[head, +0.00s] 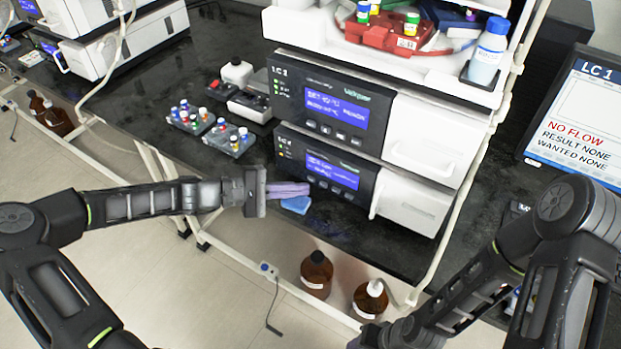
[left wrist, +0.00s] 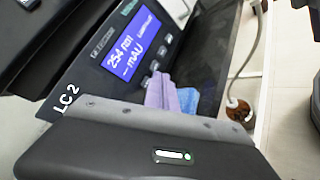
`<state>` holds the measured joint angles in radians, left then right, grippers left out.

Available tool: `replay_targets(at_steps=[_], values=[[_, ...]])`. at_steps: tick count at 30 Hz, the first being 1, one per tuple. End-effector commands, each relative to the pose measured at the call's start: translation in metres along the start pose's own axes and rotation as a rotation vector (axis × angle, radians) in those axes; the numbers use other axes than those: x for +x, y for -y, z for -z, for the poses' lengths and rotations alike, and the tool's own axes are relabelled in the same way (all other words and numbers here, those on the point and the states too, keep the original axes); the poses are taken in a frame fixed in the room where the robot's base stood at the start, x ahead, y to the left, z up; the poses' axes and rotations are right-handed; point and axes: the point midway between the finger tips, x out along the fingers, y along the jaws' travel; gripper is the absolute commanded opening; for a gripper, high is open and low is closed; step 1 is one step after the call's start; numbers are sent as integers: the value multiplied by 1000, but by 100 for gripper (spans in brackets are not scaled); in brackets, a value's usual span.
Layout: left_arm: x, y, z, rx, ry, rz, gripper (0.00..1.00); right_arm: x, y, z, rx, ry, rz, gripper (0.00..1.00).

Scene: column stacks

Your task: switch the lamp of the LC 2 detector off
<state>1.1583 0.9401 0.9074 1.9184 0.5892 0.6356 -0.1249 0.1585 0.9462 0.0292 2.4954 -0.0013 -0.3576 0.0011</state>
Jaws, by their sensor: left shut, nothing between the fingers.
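The LC 2 detector shows in the left wrist view as a dark front panel (left wrist: 110,60) with an "LC 2" label and a lit blue screen (left wrist: 131,51) reading 254 nm and mAU. In the head view, a lower module (head: 318,160) with a lit blue screen sits under the one labelled LC 1; its own label is too small to read. My left gripper (head: 302,188) is shut and empty, its purple fingers close in front of this lower module. The fingers also show in the left wrist view (left wrist: 161,92). My right gripper, low in the head view, is too cut off to judge.
Vial trays (head: 234,139) stand left of the stack. Brown bottles (head: 316,273) stand below the bench front. A monitor (head: 577,115) at right reads LC 1, NO FLOW.

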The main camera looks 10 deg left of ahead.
Motion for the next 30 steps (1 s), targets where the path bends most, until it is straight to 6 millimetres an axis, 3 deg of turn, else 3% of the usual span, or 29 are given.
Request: replay_targets(at_steps=[18, 30], values=[[-32, 21, -23, -2, -2, 0, 0, -23, 9, 0, 0, 0, 0, 36], [-35, 26, -25, 0, 0, 0, 0, -24, 9, 0, 0, 0, 0, 36]])
